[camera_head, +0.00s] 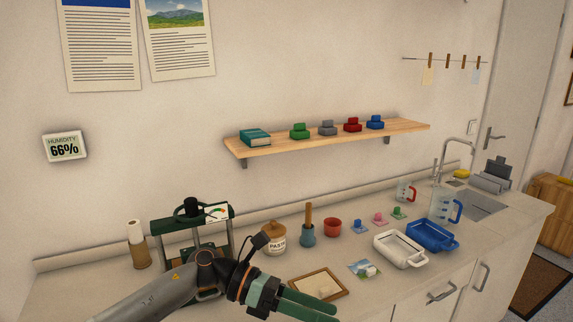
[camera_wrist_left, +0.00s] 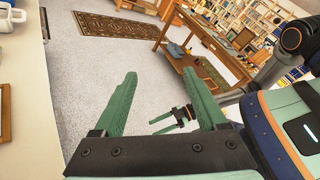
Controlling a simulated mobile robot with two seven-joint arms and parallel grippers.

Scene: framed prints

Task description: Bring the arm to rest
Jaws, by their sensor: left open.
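My left gripper (camera_head: 328,309) comes in from the left over the counter front in the head view. Its green fingers are apart with nothing between them. In the left wrist view the open left gripper (camera_wrist_left: 160,75) shows two spread fingers above the floor, beside the counter edge. What looks like my right gripper (camera_wrist_left: 157,126) shows small and low between the left fingers; its jaw opening is too small to tell.
The counter (camera_head: 335,275) holds a wooden frame (camera_head: 296,291), a small picture print (camera_head: 364,268), a white tray (camera_head: 400,262), a blue tray (camera_head: 432,248) and a green press (camera_head: 158,232). A wall shelf (camera_head: 330,141) hangs above. A wooden table (camera_wrist_left: 180,62) stands across open floor.

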